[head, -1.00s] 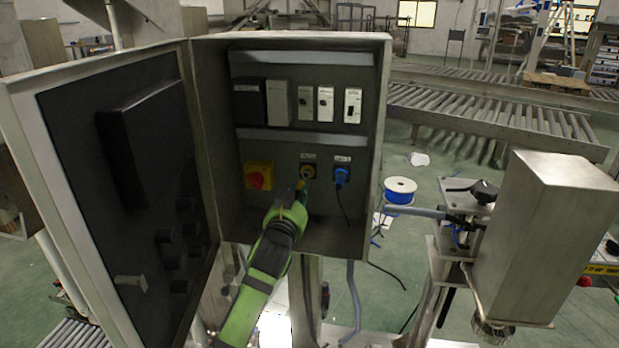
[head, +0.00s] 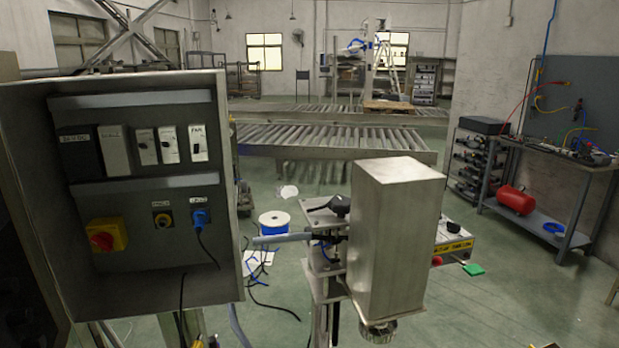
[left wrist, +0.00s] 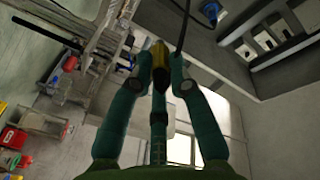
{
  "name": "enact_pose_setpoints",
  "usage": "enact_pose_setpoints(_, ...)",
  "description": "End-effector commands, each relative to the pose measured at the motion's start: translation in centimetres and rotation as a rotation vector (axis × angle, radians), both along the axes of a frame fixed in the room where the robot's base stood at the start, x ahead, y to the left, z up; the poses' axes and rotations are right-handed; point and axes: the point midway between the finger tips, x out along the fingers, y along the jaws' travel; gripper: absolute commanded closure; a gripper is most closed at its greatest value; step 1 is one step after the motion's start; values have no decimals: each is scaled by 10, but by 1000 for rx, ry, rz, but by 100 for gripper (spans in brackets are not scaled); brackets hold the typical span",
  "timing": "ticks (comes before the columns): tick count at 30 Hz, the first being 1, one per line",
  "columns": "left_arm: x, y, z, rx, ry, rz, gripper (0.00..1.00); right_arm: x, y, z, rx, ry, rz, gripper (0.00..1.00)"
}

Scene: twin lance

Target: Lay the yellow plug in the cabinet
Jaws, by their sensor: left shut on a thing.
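The open grey cabinet (head: 232,190) stands at the left in the head view, with its yellow-ringed socket (head: 162,219) empty. In the left wrist view, my left gripper (left wrist: 160,68) has its green fingers closed on the yellow plug (left wrist: 156,54). A black cable (left wrist: 185,22) runs upward near the plug there. The cabinet's inside (left wrist: 230,60) fills the upper right of that view. The plug appears apart from the cabinet walls; its exact height is unclear. The head view does not clearly show the left gripper. My right gripper is in neither view.
A blue plug (head: 200,217) with a black cable sits beside the empty socket. A red knob on a yellow plate (head: 105,237) is to the left. A metal box on a stand (head: 395,240) and a blue cable reel (head: 275,222) stand right of the cabinet.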

Motion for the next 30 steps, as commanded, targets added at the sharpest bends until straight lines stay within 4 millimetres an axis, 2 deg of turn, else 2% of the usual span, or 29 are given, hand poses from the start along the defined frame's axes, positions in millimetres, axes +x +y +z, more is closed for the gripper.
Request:
enact_pose_setpoints(1,-17,-7,-8,-1,4,-11,100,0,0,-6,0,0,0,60)
enact_pose_setpoints(6,-60,-20,-12,-1,2,-30,100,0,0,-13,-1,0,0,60)
enact_pose_setpoints(10,-80,-25,-10,-1,1,-35,100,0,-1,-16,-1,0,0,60)
enact_pose_setpoints(15,-92,-27,-7,2,0,-37,100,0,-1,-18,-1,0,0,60)
enact_pose_setpoints(20,-92,-27,-6,0,-1,-36,100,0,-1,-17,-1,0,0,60)
enact_pose_setpoints(23,-85,-23,-6,-22,-4,-25,100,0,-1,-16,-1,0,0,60)
enact_pose_setpoints(26,-69,-12,-5,-75,-9,5,100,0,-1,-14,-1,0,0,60)
enact_pose_setpoints(30,-34,12,0,-206,-23,67,100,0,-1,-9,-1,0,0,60)
